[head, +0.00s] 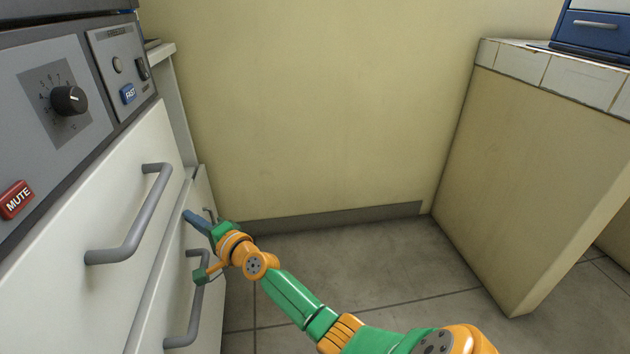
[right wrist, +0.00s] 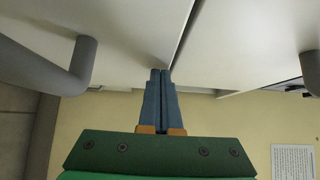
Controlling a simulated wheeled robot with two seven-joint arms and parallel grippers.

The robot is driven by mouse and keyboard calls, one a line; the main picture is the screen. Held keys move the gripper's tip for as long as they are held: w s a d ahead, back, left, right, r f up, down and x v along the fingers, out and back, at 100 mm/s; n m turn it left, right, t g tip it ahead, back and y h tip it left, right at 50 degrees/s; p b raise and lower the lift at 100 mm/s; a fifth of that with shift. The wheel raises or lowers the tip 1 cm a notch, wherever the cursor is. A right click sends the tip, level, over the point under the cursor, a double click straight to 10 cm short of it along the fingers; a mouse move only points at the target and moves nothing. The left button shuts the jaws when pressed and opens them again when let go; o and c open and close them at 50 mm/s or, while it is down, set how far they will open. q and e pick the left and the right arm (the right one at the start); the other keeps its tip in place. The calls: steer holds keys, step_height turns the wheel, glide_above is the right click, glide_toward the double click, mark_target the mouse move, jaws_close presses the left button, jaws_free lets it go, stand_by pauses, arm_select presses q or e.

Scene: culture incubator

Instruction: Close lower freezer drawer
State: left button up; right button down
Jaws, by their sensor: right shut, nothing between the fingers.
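The lower freezer drawer (head: 207,318) is a white front with a grey bar handle (head: 190,300), low at the left in the head view. A narrow strip of its top edge shows below the upper drawer, so it seems to stand out slightly. My right gripper (head: 187,215) is shut and empty, its blue fingertips at the far end of the drawer fronts, near the seam. In the right wrist view, the shut fingers (right wrist: 161,75) point at the white fronts close beside the seam; I cannot tell whether they touch. My left gripper is out of view.
The upper drawer (head: 60,250) has its own grey handle (head: 130,225). Above it is a control panel with a knob (head: 68,100) and a red MUTE button (head: 17,200). A tiled counter (head: 570,75) stands at the right. The floor (head: 400,265) between is clear.

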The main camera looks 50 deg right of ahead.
steer(key=shift+w+a+r, duration=0.1)
steer(key=shift+w+a, duration=0.35)
steer(key=shift+a, duration=0.2)
steer(key=shift+r, duration=0.1)
stand_by(0.3)
